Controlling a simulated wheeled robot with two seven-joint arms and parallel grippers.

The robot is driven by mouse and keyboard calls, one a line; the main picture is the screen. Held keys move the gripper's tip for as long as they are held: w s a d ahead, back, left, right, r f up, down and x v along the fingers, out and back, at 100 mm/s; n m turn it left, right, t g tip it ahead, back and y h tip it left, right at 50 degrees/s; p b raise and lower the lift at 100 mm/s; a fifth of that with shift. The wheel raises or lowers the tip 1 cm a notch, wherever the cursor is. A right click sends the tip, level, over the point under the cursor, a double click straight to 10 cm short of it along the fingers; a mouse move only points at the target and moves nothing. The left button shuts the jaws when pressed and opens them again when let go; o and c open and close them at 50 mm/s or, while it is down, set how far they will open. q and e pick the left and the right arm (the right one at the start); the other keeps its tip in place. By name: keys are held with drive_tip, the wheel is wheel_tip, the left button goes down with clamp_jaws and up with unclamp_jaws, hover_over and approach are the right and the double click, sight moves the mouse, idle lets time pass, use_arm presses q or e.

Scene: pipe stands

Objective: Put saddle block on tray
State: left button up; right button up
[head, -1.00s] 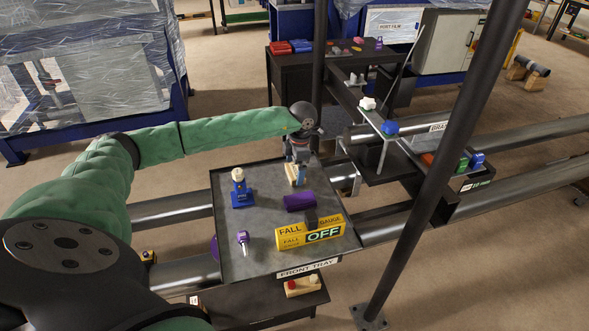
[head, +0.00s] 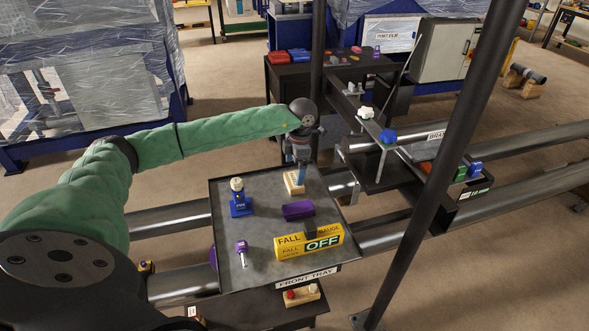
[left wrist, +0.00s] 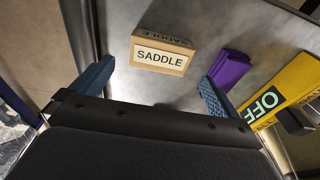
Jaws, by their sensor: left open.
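The saddle block (head: 293,183) is a light wooden block near the back edge of the front tray (head: 222,262), where it appears to rest. In the left wrist view its face reads SADDLE (left wrist: 160,58). My left gripper (head: 300,176) is just above the block, pointing down. In the left wrist view the left gripper (left wrist: 157,82) has its fingers spread wide and empty, with the block beyond them and clear of both. My right gripper is in no view.
On the tray are a blue part with a cream knob (head: 240,198), a purple block (head: 298,210), a yellow fall gauge box (head: 309,242) and a purple-handled tool (head: 242,252). A dark upright post (head: 437,150) stands to the right.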

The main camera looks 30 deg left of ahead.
use_arm(q)
drive_tip(key=shift+d+r, duration=0.1)
drive_tip(key=shift+r, duration=0.75)
